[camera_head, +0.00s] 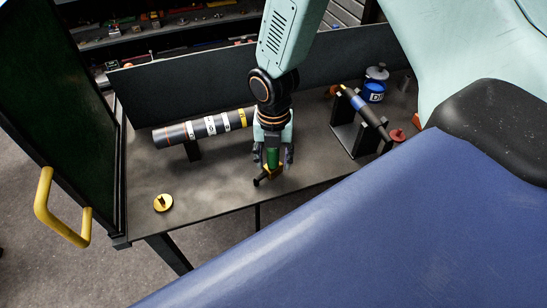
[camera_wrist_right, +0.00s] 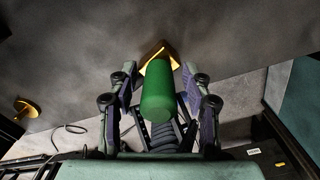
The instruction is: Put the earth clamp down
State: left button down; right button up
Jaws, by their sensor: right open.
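The earth clamp appears to be the piece with a green grip (camera_head: 272,158) and a yellow angled end, near the table's front edge in the head view. Its green cylinder (camera_wrist_right: 158,92) and yellow end (camera_wrist_right: 158,52) also show in the right wrist view. My right gripper (camera_head: 273,158) points down over it. The fingers (camera_wrist_right: 160,95) stand open on both sides of the green cylinder, with a gap at each side. The clamp seems to rest on the table (camera_head: 220,190), though its contact is partly hidden. My left gripper is not in view.
A dark striped shaft (camera_head: 205,127) lies on a stand behind and left of the gripper. A yellow disc with a peg (camera_head: 163,202) lies front left. A second shaft on a black stand (camera_head: 346,137) and a blue pot (camera_head: 374,90) are at right. A low panel (camera_head: 180,80) closes the back.

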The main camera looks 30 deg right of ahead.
jog(key=shift+a+r, duration=0.1)
jog(key=shift+r, duration=0.35)
notch_tip(320, 180, up, 11)
jog(key=shift+r+p, duration=0.2)
jog(key=shift+p, duration=0.4)
dwell(0.9)
